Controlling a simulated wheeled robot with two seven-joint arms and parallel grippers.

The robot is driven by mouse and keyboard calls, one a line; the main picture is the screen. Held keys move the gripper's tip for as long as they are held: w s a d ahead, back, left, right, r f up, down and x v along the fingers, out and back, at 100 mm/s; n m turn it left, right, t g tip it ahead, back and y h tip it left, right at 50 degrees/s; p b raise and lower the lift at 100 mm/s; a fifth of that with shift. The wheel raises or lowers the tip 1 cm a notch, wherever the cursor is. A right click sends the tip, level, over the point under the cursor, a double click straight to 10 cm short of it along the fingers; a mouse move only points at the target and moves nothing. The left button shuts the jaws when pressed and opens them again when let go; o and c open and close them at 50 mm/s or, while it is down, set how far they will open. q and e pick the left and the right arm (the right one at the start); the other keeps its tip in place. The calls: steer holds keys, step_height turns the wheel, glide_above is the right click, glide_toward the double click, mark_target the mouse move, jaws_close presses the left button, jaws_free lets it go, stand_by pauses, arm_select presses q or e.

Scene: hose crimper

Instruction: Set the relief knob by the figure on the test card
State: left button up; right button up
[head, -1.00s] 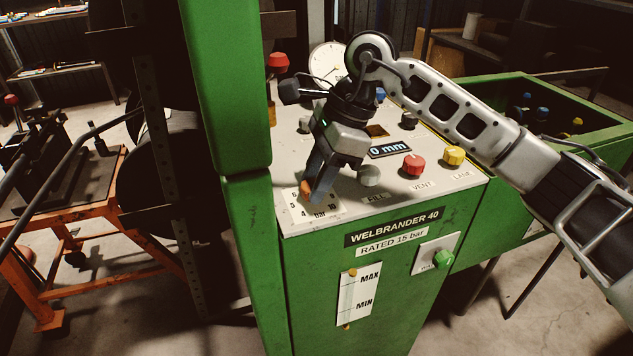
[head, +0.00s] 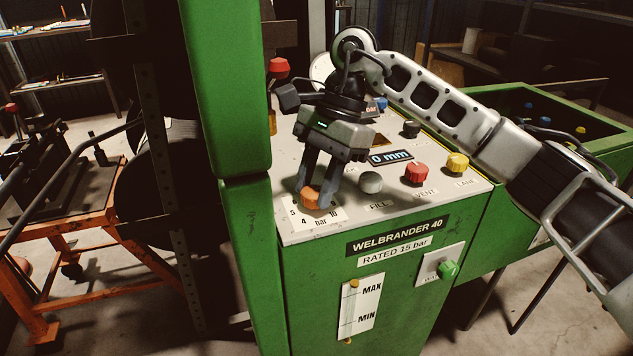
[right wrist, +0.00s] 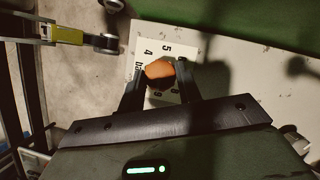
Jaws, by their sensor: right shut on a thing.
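The relief knob is an orange knob (head: 311,198) on a white scale plate (head: 330,215) at the near left corner of the green machine's top. Figures 5, 4 and 10 and the word "bar" show on the plate. My right gripper (head: 314,195) points down and is shut on the knob, one finger on each side. The right wrist view also shows the knob (right wrist: 160,72) between the fingers. The fingers hide part of the scale, and I cannot read the pointer. I cannot make out a test card. My left gripper is not in view.
A grey FILL knob (head: 370,182) stands close right of the gripper, then a red VENT knob (head: 416,173) and a yellow knob (head: 457,162). A display (head: 390,158) reads 0 mm. A green post (head: 228,100) rises close to the left. A label (head: 393,250) reads RATED 15 bar.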

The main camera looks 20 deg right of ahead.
steer(key=shift+r, duration=0.1)
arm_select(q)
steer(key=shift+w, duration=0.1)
arm_select(e)
steer(key=o, duration=1)
steer(key=shift+c, duration=0.2)
arm_select(q)
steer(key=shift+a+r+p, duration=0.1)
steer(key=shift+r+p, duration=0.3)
steer(key=shift+p, duration=0.55)
arm_select(e)
steer(key=v, duration=1.6)
steer(key=shift+s, duration=0.1)
